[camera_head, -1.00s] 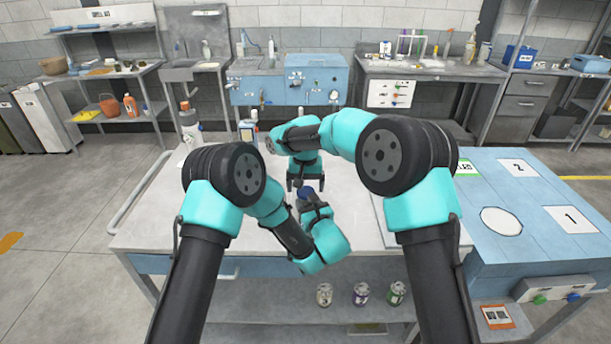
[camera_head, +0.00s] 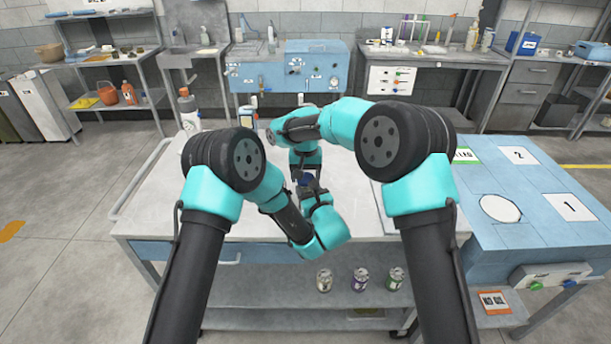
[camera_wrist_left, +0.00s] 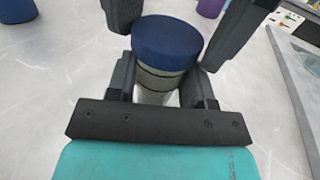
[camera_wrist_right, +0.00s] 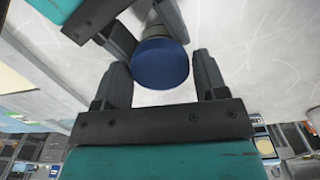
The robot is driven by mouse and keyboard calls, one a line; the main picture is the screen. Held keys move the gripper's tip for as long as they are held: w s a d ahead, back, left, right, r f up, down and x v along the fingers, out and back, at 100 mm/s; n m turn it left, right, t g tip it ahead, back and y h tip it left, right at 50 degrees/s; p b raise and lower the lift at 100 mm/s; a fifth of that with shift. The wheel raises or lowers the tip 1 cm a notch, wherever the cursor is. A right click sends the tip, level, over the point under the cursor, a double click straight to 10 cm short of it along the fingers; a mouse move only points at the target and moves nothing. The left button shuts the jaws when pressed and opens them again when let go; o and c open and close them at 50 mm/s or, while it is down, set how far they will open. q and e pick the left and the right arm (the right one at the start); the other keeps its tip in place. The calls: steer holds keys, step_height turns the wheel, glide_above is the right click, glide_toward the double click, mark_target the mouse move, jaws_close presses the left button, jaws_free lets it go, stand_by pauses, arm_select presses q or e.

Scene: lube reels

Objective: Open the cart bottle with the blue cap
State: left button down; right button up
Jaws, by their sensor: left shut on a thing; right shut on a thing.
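The bottle with the blue cap (camera_head: 306,180) stands at the middle of the cart top, mostly hidden by my arms in the head view. In the left wrist view, its pale body (camera_wrist_left: 155,88) is between the fingers of my left gripper (camera_wrist_left: 160,80), which is shut on it below the cap (camera_wrist_left: 167,42). My right gripper (camera_wrist_right: 160,68) comes from above, with its fingers on either side of the cap in the right wrist view (camera_wrist_right: 160,64), and is shut on it. The cap sits on the bottle.
A blue-topped container (camera_wrist_left: 15,10) and a purple one (camera_wrist_left: 210,7) show beyond the held bottle. Several cans (camera_head: 360,280) are on the lower shelf. The cart's left side is clear.

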steer(key=o, duration=1)
steer(key=shift+r, duration=2.25)
arm_select(q)
steer(key=shift+c, duration=2.2)
jaws_free()
steer(key=v, duration=1.7)
steer(key=shift+s, duration=0.25)
